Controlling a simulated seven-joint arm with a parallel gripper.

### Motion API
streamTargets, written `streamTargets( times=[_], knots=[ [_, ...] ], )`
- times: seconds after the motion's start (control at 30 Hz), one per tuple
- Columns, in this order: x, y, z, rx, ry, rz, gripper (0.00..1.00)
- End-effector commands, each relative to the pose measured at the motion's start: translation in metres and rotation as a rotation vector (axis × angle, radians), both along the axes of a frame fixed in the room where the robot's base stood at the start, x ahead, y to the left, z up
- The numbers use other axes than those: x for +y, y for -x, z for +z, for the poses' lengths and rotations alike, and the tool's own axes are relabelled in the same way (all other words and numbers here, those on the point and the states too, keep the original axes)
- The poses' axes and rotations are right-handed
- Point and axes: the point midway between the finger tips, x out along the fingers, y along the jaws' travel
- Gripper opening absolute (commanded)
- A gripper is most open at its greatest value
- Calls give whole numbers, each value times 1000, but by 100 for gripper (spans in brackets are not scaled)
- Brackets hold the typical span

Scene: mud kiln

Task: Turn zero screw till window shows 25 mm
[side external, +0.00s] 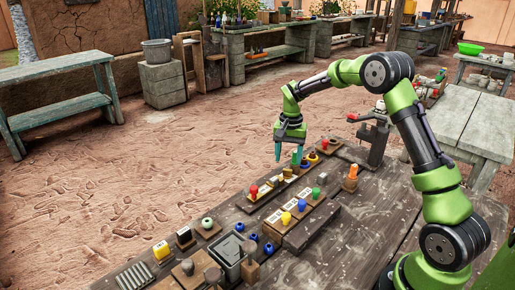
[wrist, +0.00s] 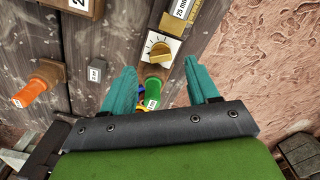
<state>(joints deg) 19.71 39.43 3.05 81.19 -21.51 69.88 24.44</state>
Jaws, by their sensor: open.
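In the wrist view a gold slotted knob (wrist: 160,52) sits on a white plate with black tick marks; it looks like the zero screw. Just above it is a tag reading "25 mm" (wrist: 181,8), beside a brass strip (wrist: 207,14); I cannot tell whether either is the window. My gripper (wrist: 160,66) is open, with one teal finger on each side below the knob, apart from it. A green cylinder with a white label (wrist: 152,93) shows between the fingers. In the side external view my gripper (side external: 288,161) hangs over the bench's far edge, hiding details there.
An orange handle (wrist: 45,75) and a small grey labelled block (wrist: 96,71) lie left of my fingers. The dark wooden bench (side external: 350,235) carries several colored knobs and blocks, and a vise (side external: 373,140). Bare ground lies beyond the bench edge.

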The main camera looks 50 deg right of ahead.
Motion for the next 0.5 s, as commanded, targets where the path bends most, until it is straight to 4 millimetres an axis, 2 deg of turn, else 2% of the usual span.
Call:
streamTargets(
  times=[0.03,0.2,0.5],
  knots=[
    [0,1,-12,4,-2,0,60],
    [0,0,-38,2,-1,-1,60],
    [0,0,-53,-1,-1,0,60]
  ],
)
